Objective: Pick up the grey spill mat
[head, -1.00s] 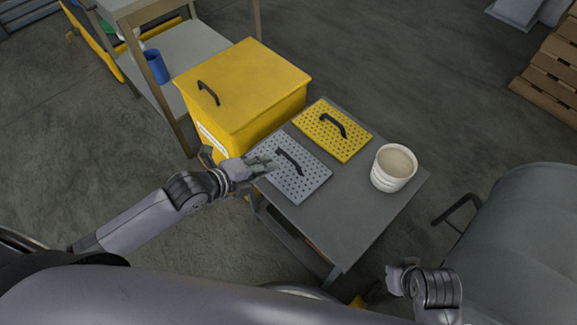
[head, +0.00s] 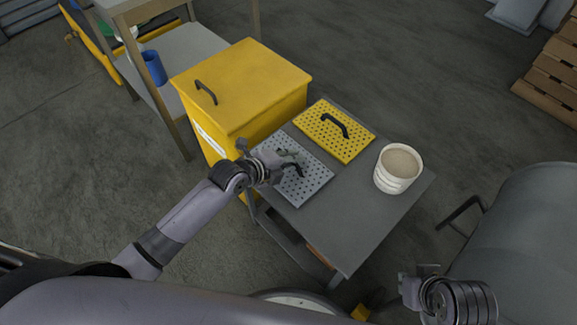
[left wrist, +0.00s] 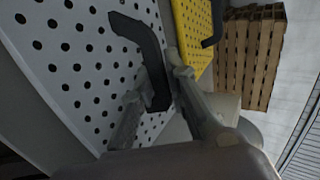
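The grey spill mat (head: 310,186) is a perforated plate with a black arched handle, lying flat on the dark grey table. In the left wrist view the mat (left wrist: 70,70) fills the left side. My left gripper (head: 288,161) is over the mat at its handle. In the left wrist view its fingers (left wrist: 155,95) are apart, with the end of the black handle (left wrist: 150,60) between them. I cannot tell whether they touch it. My right gripper (head: 415,280) is near the bottom right, away from the table; its fingers are too small to read.
A yellow perforated mat (head: 335,130) with a black handle lies beside the grey one. A white bucket (head: 393,181) of pale material stands on the table's (head: 350,220) right. A yellow bin (head: 240,85) stands close behind left. A grey tank (head: 525,235) is at right.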

